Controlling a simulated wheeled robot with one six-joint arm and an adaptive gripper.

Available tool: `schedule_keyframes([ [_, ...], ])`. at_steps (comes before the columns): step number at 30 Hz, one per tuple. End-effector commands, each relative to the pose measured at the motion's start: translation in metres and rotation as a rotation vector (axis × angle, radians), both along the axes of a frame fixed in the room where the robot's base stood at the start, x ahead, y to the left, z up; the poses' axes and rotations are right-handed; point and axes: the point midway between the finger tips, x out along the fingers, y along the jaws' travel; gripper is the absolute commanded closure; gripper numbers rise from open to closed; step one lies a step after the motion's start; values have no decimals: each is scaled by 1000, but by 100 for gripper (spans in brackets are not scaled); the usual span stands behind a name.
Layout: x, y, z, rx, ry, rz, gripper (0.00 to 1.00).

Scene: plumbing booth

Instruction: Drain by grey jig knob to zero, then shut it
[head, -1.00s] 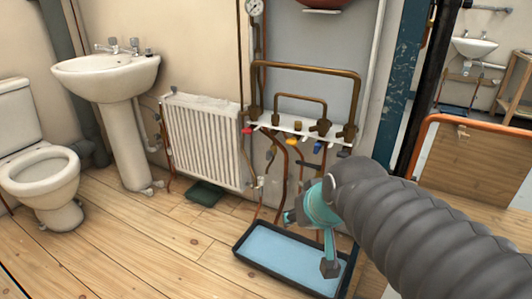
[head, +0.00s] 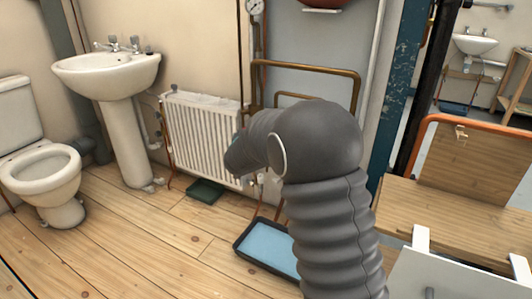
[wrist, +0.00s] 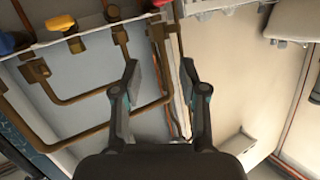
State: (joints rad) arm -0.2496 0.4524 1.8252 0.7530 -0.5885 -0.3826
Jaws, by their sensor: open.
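My gripper (wrist: 161,75) is open and empty in the wrist view, its two dark fingers apart in front of brown pipes and the pale wall. In the head view my arm hides it except for a small teal patch. I cannot pick out the grey jig knob in either current view. In the wrist view, which looks upside down, the pipe manifold has a yellow knob (wrist: 60,22), a blue knob (wrist: 6,42) and a red knob (wrist: 158,3) along the top.
A black tray with a pale blue inside (head: 265,246) lies on the floor, partly hidden by my arm. The white radiator (head: 200,135), pedestal sink (head: 110,75) and toilet (head: 40,165) stand left. A wooden bench (head: 450,220) is right. Floor at front left is clear.

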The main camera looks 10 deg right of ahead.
Motion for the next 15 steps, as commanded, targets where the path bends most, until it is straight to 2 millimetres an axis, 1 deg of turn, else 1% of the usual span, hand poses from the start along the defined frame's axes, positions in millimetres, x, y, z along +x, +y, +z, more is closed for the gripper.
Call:
schedule_keyframes([
  [1, 11, 2, -18, -15, -12, -34, 57],
  [3, 24, 1, -37, -39, -39, -91, 57],
  [5, 32, 0, -55, -63, -60, -144, 57],
  [6, 36, -1, -68, -82, -72, -178, 57],
  [8, 40, -2, -87, -110, -90, -230, 57],
  [9, 41, -3, -99, -130, -99, -262, 57],
  [12, 42, -6, -125, -177, -121, -336, 57],
  [15, 39, -8, -145, -215, -135, -393, 57],
])
